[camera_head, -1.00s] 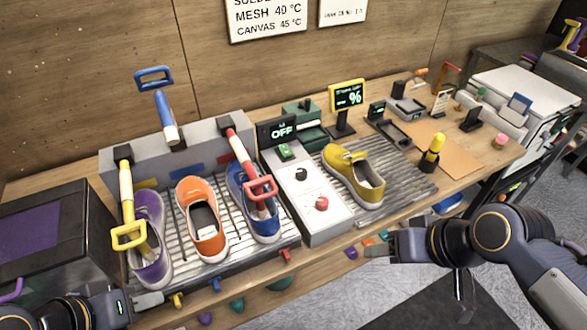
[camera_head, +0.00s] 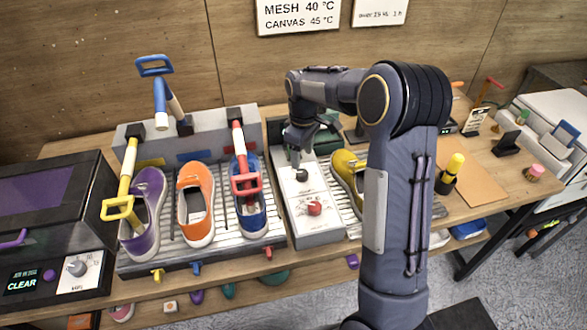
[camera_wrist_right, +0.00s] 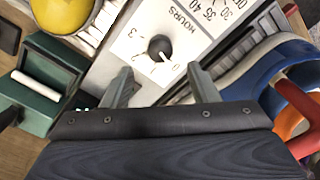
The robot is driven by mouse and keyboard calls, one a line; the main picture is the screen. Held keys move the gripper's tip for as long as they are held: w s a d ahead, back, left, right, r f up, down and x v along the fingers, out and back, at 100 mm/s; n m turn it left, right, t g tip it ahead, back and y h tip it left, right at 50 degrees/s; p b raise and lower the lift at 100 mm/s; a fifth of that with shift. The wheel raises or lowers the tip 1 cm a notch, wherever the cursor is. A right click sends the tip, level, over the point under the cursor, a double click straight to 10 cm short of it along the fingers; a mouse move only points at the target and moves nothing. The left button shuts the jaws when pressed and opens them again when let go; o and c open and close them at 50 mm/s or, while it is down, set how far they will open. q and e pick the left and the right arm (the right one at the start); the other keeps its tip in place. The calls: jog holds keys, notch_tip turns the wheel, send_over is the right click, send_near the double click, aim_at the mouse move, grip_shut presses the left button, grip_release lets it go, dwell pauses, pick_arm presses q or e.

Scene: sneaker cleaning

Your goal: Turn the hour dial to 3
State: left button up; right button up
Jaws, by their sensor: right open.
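The hour dial (camera_head: 302,175) is a small black knob on the white top of the control box (camera_head: 318,236), behind a red knob (camera_head: 314,208). In the right wrist view the hour dial (camera_wrist_right: 160,47) sits beside the word HOURS, with numbers printed around it. A small white mark shows on its lower edge, but I cannot tell for sure which number it points to. My right gripper (camera_head: 297,156) is above the box, just behind the dial. In the wrist view its two fingers (camera_wrist_right: 160,88) are apart and empty, with the dial just beyond the gap. My left gripper is out of view.
Purple (camera_head: 146,218), orange (camera_head: 196,205) and blue (camera_head: 252,212) sneakers stand on the rack left of the box. A red handle (camera_head: 246,183) is over the blue one. A yellow sneaker (camera_head: 345,172) is close on the right, partly hidden by my arm.

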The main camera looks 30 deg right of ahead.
aim_at(302, 172)
notch_tip(302, 172, down, 7)
jog(key=shift+s+r+p, duration=0.1)
jog(key=shift+p, duration=0.35)
jog(key=c, duration=1)
